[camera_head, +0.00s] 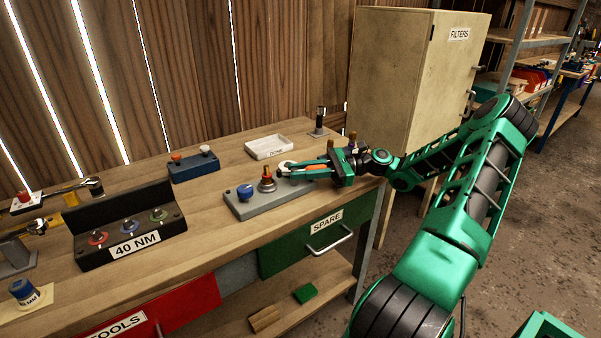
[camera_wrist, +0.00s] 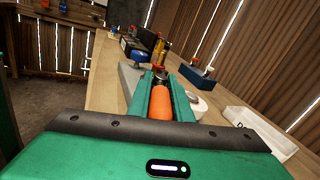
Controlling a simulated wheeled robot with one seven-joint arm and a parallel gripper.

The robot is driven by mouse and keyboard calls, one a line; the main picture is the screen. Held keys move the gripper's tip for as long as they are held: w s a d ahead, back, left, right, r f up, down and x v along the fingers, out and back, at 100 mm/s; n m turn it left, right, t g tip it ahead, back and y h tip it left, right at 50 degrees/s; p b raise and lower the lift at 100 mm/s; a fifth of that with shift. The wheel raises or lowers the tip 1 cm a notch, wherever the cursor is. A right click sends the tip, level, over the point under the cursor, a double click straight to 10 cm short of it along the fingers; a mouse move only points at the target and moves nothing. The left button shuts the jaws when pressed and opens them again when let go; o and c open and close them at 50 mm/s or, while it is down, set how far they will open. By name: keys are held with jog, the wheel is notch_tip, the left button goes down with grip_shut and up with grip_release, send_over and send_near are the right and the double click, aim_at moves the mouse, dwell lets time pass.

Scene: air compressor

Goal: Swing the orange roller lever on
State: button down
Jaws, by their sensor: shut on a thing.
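The orange roller lever (camera_wrist: 160,104) lies between the two green fingers of my gripper (camera_wrist: 161,80) in the wrist view. My gripper is shut on it, with a finger along each side. In the head view my gripper (camera_head: 285,169) reaches in from the right, low over the right end of a grey base plate (camera_head: 250,208). The fingers mostly hide the lever there. The base plate carries a blue knob (camera_head: 245,191), a red knob (camera_head: 267,182) and a white round part (camera_wrist: 198,105) beside the right finger. The lever's pivot is hard to make out.
A white tray (camera_head: 268,147) stands behind the plate, and a dark blue box (camera_head: 194,167) with knobs is further left. A black 40 NM stand (camera_head: 130,228) is at the left. A FILTERS cabinet (camera_head: 395,80) rises behind my arm. Bare bench top lies left of the plate.

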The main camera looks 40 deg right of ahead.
jog(key=shift+w+d, duration=0.1)
jog(key=c, duration=1.6)
grip_release()
jog(key=v, duration=1)
jog(key=shift+s+d, duration=0.2)
jog(key=shift+d, duration=0.15)
